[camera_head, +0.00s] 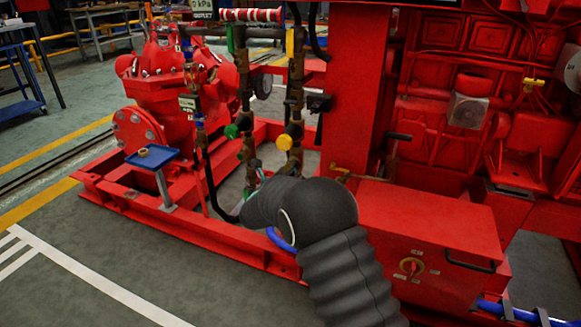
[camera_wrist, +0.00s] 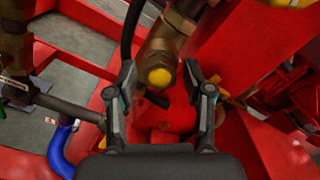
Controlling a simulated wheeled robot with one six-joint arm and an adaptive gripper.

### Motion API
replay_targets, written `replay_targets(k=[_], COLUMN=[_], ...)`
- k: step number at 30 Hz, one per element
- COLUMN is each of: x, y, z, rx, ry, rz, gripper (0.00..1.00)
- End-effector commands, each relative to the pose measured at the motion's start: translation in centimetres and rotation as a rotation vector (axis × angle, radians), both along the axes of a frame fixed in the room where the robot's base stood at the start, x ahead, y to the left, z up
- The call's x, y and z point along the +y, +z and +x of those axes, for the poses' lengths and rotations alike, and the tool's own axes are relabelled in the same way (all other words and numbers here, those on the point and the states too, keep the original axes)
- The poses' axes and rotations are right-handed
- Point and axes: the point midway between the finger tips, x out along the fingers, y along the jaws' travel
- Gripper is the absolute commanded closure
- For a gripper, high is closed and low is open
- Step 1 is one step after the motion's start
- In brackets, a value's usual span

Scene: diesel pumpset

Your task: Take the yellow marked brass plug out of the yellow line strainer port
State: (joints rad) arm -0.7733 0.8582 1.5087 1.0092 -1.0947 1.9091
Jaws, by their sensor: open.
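The yellow marked brass plug (camera_wrist: 160,78) shows in the wrist view as a yellow round end at the lower tip of a brass strainer branch (camera_wrist: 166,42). My gripper (camera_wrist: 158,78) is open, with one finger on each side of the plug and a visible gap on both sides. I cannot tell how far the fingertips are from it in depth. In the head view a yellow round end (camera_head: 284,142) shows on the right-hand pipe, just above my dark arm, which hides my gripper there.
A green round end (camera_head: 231,132) sits on the pipe to the left. A small blue tray (camera_head: 152,156) stands on a post at the red base frame. A red box (camera_head: 430,235) with a rotary switch stands right of my arm. Open floor (camera_head: 60,250) lies at front left.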

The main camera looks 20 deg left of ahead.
Motion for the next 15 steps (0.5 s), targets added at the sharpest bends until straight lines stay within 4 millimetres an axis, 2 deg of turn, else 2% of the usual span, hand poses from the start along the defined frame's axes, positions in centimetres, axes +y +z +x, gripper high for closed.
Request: replay_targets(k=[5,15], x=[0.0,0.0], y=[0.0,-0.05], z=[0.0,0.0], rx=[-0.006,-0.006], ry=[0.0,0.0], rz=[0.076,0.077], gripper=[0.48,0.48])
